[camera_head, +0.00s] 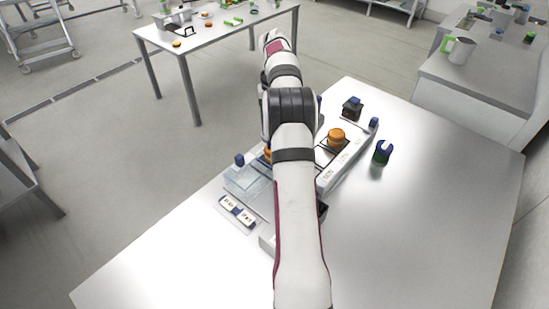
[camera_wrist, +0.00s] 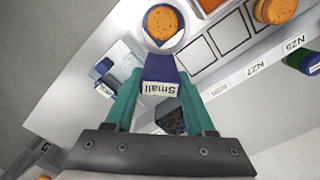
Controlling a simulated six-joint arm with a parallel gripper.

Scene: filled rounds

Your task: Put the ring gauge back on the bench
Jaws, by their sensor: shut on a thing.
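The ring gauge has a dark blue handle (camera_wrist: 160,68) with a white label reading "Small", upside down in the wrist view, and a pale ring (camera_wrist: 182,42) at its far end. My gripper (camera_wrist: 157,88) is shut on the handle, one teal finger on each side. An orange round (camera_wrist: 163,21) shows inside the ring; I cannot tell whether the ring sits around it or hovers above. The bench (camera_head: 420,225) is a pale, smooth top in the head view. There my arm hides the gripper and the gauge.
A slotted strip with number labels (camera_head: 345,162) carries another orange round (camera_head: 337,137). Near it stand a blue-green piece (camera_head: 383,152) and a dark box (camera_head: 352,107). A clear tray (camera_head: 243,183) and a labelled blue block (camera_head: 237,211) lie left of my arm. The bench's right side is clear.

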